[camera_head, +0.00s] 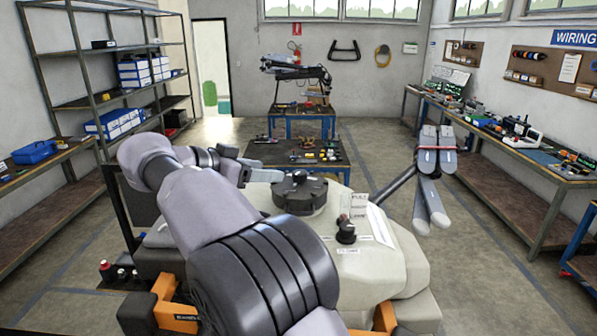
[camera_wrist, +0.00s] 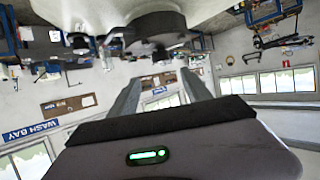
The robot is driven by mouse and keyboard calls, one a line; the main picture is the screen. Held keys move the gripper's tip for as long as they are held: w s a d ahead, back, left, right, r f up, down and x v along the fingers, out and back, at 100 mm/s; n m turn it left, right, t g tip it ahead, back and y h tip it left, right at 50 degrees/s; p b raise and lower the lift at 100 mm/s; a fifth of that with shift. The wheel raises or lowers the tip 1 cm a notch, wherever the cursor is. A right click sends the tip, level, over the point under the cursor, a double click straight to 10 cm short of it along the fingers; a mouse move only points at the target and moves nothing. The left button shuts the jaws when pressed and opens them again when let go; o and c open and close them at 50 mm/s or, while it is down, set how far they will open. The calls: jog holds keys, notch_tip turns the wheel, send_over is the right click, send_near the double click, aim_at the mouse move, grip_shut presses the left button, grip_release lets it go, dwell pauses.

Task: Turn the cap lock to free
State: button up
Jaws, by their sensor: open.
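The pale drone body (camera_head: 375,270) stands in front of me with a large round black cap (camera_head: 299,193) on top. A small black knob with a reddish top (camera_head: 346,231) sits to the right and nearer, beside white labels; it looks like the cap lock, but its setting is too small to read. My gripper (camera_head: 265,175) is at the left of the black cap, apparently level with its upper part; contact cannot be told. In the wrist view my gripper's fingers (camera_wrist: 160,88) are apart with nothing between them, and the dark cap (camera_wrist: 155,25) shows upside down above them.
Folded grey drone arms (camera_head: 436,160) rise on the right of the body. A low table with tools (camera_head: 300,152) stands behind it. A workbench (camera_head: 540,165) runs along the right wall and shelves (camera_head: 120,90) stand at the left. Open floor lies between.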

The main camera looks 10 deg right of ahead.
aim_at(297, 173)
jog(key=x, duration=1.3)
jog(key=shift+w, duration=0.1)
jog(key=shift+f, duration=0.1)
grip_shut()
